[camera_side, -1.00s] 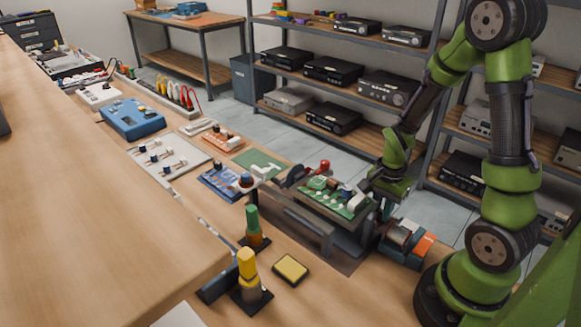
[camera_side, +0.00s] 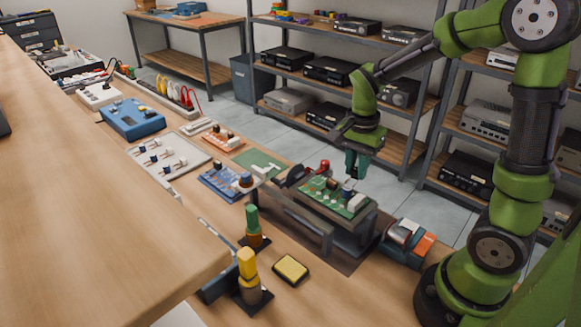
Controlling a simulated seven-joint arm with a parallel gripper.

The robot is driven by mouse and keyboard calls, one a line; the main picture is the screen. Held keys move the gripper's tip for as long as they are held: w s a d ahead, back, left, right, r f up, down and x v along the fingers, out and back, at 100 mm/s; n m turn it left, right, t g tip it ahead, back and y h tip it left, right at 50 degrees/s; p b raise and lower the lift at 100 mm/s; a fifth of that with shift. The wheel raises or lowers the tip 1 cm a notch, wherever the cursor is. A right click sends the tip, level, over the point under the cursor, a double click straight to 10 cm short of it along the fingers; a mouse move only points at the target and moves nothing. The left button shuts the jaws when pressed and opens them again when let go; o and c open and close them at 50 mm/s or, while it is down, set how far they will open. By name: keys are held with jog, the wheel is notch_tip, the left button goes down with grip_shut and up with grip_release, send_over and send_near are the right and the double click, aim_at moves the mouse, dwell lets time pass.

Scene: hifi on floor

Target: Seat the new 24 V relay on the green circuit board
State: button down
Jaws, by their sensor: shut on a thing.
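The green circuit board (camera_side: 322,199) lies in a dark metal holder on the bench, with several small parts on it. A white block (camera_side: 357,202) stands near its right end. My gripper (camera_side: 355,176) is above the board's right rear part, pointing down. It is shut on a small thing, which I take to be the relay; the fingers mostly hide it. A small dark part shows just below the fingertips, and I cannot tell whether it is held or stands on the board. I cannot tell whether the held thing touches the board.
An orange and grey device (camera_side: 409,242) sits right of the holder. A yellow sponge (camera_side: 291,268) and upright tools with green (camera_side: 252,220) and yellow (camera_side: 246,263) handles stand in front. A blue board (camera_side: 228,182) and a white tray (camera_side: 169,160) are to the left.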

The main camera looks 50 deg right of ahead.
notch_tip(320, 180, up, 4)
send_over(317, 181)
jog(key=shift+f+m, duration=0.15)
jog(key=shift+m, duration=0.15)
jog(key=shift+w+a+r, duration=0.1)
jog(key=shift+w+r, duration=0.1)
jog(key=shift+s+f+m, duration=0.15)
jog(key=shift+f+m, duration=0.15)
jog(key=shift+f, duration=2.45)
jog(key=shift+f, duration=0.2)
jog(key=c, duration=0.9)
grip_release()
jog(key=shift+o, duration=0.3)
